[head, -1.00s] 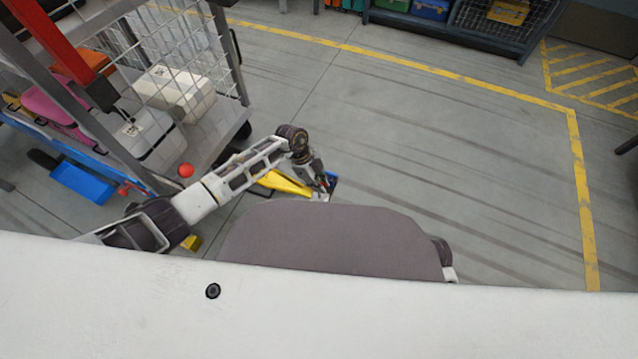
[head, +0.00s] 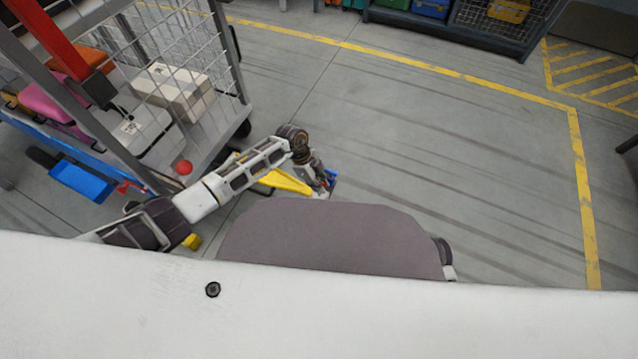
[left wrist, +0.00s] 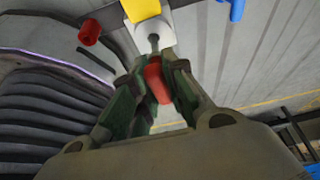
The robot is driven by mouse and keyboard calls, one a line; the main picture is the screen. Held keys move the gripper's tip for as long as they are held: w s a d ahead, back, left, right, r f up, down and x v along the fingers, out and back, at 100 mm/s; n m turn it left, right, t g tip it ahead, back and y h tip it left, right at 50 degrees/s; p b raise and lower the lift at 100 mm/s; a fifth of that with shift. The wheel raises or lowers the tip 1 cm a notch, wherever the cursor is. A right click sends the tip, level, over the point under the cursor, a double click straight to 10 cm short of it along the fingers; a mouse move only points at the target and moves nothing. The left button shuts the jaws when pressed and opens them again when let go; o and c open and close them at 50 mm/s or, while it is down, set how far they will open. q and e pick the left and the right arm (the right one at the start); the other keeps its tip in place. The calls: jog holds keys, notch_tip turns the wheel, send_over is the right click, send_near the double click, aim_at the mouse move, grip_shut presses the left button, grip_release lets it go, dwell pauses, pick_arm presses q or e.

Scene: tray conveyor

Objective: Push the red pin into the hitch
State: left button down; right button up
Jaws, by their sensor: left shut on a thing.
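My left gripper (head: 325,184) is over the floor beside the front end of the yellow bar (head: 284,182). In the left wrist view, its fingers (left wrist: 158,92) are shut on the red pin (left wrist: 157,80). Just beyond the fingers is a white block (left wrist: 148,34) with the bar's yellow end (left wrist: 142,9) above it, seemingly the hitch area. I cannot tell whether the pin's far end is in a hole; fingers and angle hide it. My right gripper is not in view.
A red cylinder (left wrist: 89,32) and a blue rod (left wrist: 237,9) flank the white block. A mesh-sided cart (head: 228,60) with cases and a red ball (head: 183,167) stands left. A blue part (head: 82,182) sits beside it. Floor to the right is clear.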

pick_arm(q)
jog(key=shift+f+b, duration=1)
jog(key=shift+f, duration=1.05)
dwell(0.6)
jog(key=c, duration=1.4)
grip_release()
jog(key=shift+o, duration=0.2)
jog(key=shift+r, duration=0.1)
jog(key=s+v, duration=0.1)
jog(key=v, duration=0.6)
jog(key=shift+w+r, duration=0.15)
jog(key=shift+w, duration=0.4)
